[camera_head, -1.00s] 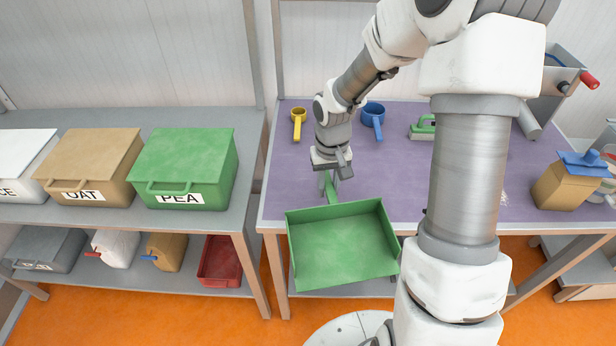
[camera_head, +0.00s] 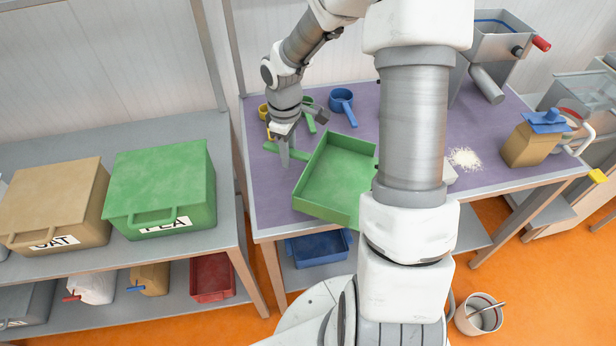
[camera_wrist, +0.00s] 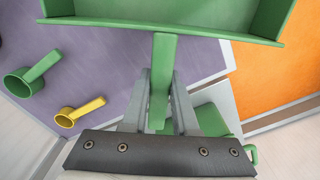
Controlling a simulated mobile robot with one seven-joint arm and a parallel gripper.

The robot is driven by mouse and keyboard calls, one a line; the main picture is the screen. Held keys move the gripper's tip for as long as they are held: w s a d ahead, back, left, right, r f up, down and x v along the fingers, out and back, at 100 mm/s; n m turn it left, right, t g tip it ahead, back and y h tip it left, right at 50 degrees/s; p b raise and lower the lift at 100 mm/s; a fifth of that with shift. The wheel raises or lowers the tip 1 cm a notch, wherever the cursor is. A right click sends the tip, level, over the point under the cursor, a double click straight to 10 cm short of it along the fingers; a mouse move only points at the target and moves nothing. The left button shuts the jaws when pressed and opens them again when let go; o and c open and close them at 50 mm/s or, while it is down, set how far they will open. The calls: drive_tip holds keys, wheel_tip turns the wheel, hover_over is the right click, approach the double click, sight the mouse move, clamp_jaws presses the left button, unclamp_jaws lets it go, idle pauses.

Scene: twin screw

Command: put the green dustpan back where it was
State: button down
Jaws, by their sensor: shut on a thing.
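The green dustpan (camera_head: 342,182) shows in the head view over the front part of the purple table top (camera_head: 268,195). Its open pan lies to the right of my gripper, and its handle points left. My gripper (camera_head: 287,155) is shut on the handle. The wrist view shows the two fingers of my gripper (camera_wrist: 161,88) on either side of the green handle (camera_wrist: 163,62), with the dustpan's pan (camera_wrist: 150,15) beyond them. I cannot tell whether the dustpan touches the table. My arm hides the pan's right end.
A blue scoop (camera_head: 342,104) lies behind the dustpan; yellow (camera_wrist: 84,110) and green (camera_wrist: 33,75) scoops lie near my gripper. White powder (camera_head: 464,158) and a tan container (camera_head: 527,143) are to the right. A green PEA bin (camera_head: 160,185) stands on the left shelf.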

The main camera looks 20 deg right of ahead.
drive_tip(key=w+d+r+n+p, duration=0.1)
drive_tip(key=d+r+n, duration=0.2)
drive_tip(key=n, duration=0.4)
drive_tip(key=a+f, duration=0.2)
drive_tip(key=a, duration=0.1)
drive_tip(key=w+a+f, duration=0.1)
drive_tip(key=a+f, duration=0.1)
drive_tip(key=a, duration=0.2)
drive_tip(key=a+f, duration=0.3)
drive_tip(key=a, duration=0.1)
drive_tip(key=shift+w+f+b, duration=0.1)
drive_tip(key=shift+w+b, duration=0.15)
drive_tip(key=shift+b, duration=0.1)
drive_tip(key=shift+f, duration=1.95)
drive_tip(key=shift+f+b, duration=0.15)
drive_tip(key=shift+b, duration=0.15)
drive_tip(key=c, duration=0.7)
unclamp_jaws()
